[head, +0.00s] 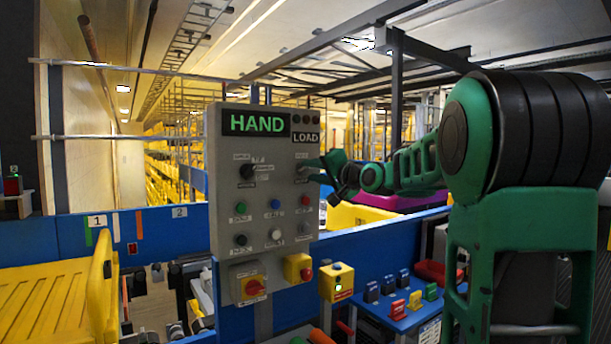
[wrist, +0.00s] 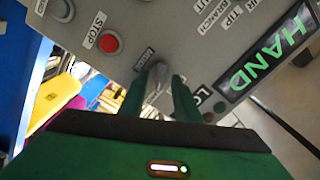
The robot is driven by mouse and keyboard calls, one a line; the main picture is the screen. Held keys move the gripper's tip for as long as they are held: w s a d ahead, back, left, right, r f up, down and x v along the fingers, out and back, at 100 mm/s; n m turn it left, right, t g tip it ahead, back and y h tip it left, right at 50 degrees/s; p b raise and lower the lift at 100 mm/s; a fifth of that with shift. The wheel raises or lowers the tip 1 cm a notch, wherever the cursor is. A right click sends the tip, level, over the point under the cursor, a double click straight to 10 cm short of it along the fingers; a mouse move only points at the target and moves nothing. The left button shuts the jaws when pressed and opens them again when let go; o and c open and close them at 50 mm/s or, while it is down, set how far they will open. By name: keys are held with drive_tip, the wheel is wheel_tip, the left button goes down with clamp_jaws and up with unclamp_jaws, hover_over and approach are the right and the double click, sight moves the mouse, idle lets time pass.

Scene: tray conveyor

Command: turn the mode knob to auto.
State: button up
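The grey control panel (head: 270,255) stands upright in front of me. Its green display (head: 256,123) reads HAND. My gripper (head: 318,168) reaches the panel's right side, just below the LOAD display (head: 305,138). In the wrist view, a grey knob (wrist: 158,78), apparently the mode knob, lies between the green fingertips of my gripper (wrist: 160,95). A finger is on each side of it, but I cannot tell whether they press on it.
A black selector knob (head: 247,171) is left of my gripper, with several buttons below. A red-and-yellow rotary switch (head: 252,286) and a yellow box with a red button (head: 299,268) are lower down. A blue rail (head: 375,238) runs right of the panel.

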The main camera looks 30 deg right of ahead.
drive_tip(key=shift+w, duration=0.75)
drive_tip(key=shift+c, duration=0.6)
clamp_jaws()
drive_tip(key=shift+a, duration=0.4)
drive_tip(key=shift+d, duration=0.25)
drive_tip(key=shift+n, duration=0.4)
drive_tip(key=n, duration=0.4)
drive_tip(key=shift+d+n, duration=0.15)
drive_tip(key=shift+n, duration=0.15)
drive_tip(key=n, duration=0.6)
drive_tip(key=shift+r, duration=0.15)
drive_tip(key=shift+n, duration=0.4)
